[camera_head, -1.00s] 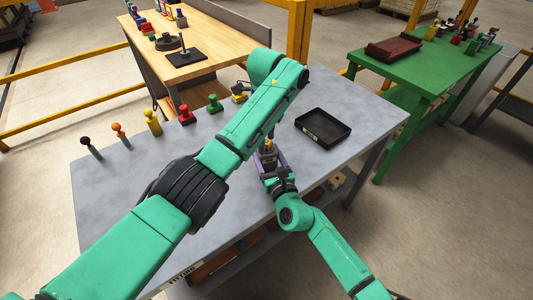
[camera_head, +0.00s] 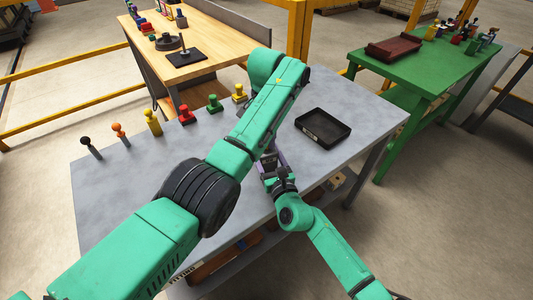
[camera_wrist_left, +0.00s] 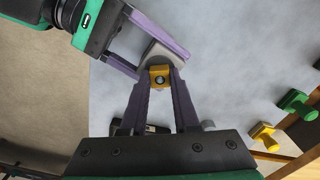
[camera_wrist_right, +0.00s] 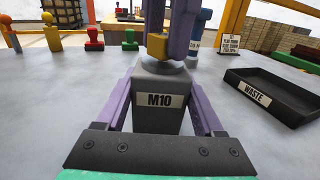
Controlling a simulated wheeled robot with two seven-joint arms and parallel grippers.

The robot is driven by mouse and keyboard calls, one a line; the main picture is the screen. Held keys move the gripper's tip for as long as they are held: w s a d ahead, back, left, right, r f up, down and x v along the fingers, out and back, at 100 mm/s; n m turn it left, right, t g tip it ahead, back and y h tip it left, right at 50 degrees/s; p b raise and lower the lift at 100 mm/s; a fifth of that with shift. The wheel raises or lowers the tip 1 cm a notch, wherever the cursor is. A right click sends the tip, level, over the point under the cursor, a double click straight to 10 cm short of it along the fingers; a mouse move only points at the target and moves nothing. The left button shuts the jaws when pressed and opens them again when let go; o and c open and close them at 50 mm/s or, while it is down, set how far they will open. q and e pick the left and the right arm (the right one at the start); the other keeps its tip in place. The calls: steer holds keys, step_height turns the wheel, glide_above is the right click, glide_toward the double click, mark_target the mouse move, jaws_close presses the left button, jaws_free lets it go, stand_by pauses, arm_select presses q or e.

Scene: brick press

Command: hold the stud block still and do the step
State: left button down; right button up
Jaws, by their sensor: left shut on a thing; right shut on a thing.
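The grey stud block (camera_wrist_right: 160,97), labelled M10, stands on the grey table between the purple fingers of my right gripper (camera_wrist_right: 158,105), which is shut on it. A yellow square nut (camera_wrist_left: 159,77) sits at the top of the block, with a round stud end showing in its middle. My left gripper (camera_wrist_left: 161,80) is shut on this nut from above. The nut also shows in the right wrist view (camera_wrist_right: 157,45). In the head view, my left arm hides the nut and most of the block; my right gripper (camera_head: 270,168) shows beside that arm.
A black tray labelled WASTE (camera_head: 323,128) lies on the grey table (camera_head: 115,200) to the right. Several coloured knobbed pieces, including a red one (camera_head: 187,115), line the far left edge. A wooden table (camera_head: 205,68) and a green table (camera_head: 450,68) stand beyond.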

arm_select(q)
steer(key=n, duration=0.3)
steer(key=c, duration=1.4)
jaws_free()
steer(key=shift+n, duration=0.6)
jaws_close()
steer(key=n, duration=0.3)
steer(key=shift+r, duration=0.1)
steer(key=shift+r, duration=0.2)
steer(key=shift+r, duration=2.45)
